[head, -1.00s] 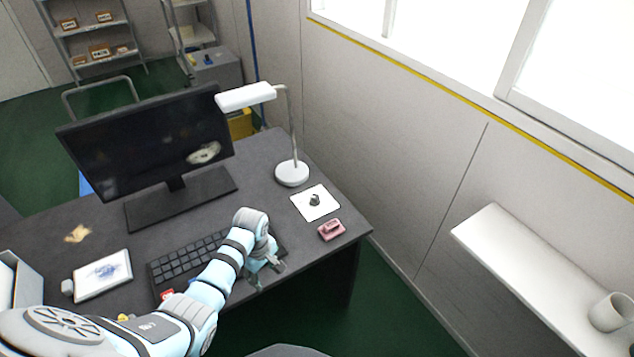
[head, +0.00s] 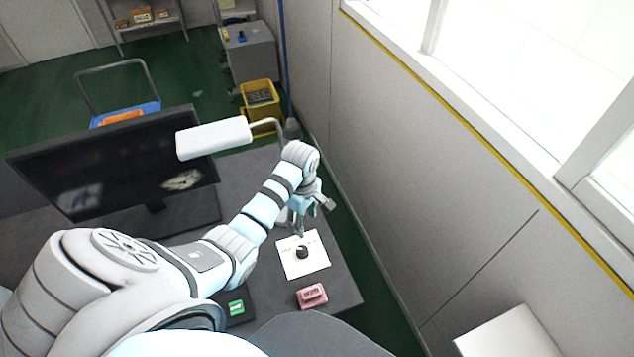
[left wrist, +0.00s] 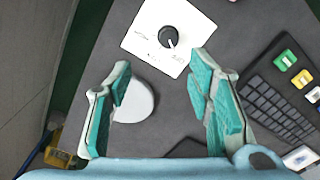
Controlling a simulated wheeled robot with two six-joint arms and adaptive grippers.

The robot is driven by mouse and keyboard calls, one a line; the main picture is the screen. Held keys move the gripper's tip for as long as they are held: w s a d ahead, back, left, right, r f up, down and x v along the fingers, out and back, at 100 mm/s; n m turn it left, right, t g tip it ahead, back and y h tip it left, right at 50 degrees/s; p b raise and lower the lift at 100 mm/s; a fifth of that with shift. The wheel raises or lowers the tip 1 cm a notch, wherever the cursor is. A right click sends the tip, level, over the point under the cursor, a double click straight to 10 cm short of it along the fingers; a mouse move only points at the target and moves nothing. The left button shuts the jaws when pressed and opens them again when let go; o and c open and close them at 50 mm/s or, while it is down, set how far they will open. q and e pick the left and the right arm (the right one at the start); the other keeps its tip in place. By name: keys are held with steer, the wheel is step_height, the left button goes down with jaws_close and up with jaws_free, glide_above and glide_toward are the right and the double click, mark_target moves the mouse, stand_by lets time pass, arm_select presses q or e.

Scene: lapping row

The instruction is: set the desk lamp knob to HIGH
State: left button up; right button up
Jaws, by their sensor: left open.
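The dark round knob (head: 302,252) sits on a white square plate (head: 318,262) on the desk. In the left wrist view the knob (left wrist: 168,37) shows with a pale pointer line, and the plate (left wrist: 145,25) has marks too small to read. My left gripper (head: 312,212) is open and empty, above the desk just behind the plate. In the left wrist view its two teal-padded fingers (left wrist: 160,95) are apart, with the knob beyond their tips. The desk lamp (head: 213,138) has a white head; its round base (left wrist: 135,100) shows between the fingers. My right gripper is not in view.
A monitor (head: 110,165) stands left of the lamp. A pink block (head: 312,295) lies in front of the plate, near the desk's edge. A keyboard (left wrist: 285,95) lies to one side. The wall (head: 400,200) runs close on the right.

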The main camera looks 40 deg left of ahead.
arm_select(q)
glide_above(303, 249)
step_height(303, 249, down, 5)
steer(key=shift+s+a+r, duration=0.1)
steer(key=f, duration=0.1)
steer(key=f+b, duration=0.1)
steer(key=f, duration=0.1)
steer(key=f+b, duration=0.1)
steer(key=shift+s+f, duration=0.4)
steer(key=f+b, duration=0.1)
steer(key=f, duration=0.1)
steer(key=w+f+b, duration=0.1)
steer(key=f, duration=0.1)
steer(key=shift+w+f, duration=0.15)
steer(key=shift+w, duration=0.15)
steer(key=shift+s, duration=0.3)
steer(key=shift+s+r, duration=0.1)
steer(key=shift+r, duration=0.15)
steer(key=shift+c, duration=2.6)
jaws_close()
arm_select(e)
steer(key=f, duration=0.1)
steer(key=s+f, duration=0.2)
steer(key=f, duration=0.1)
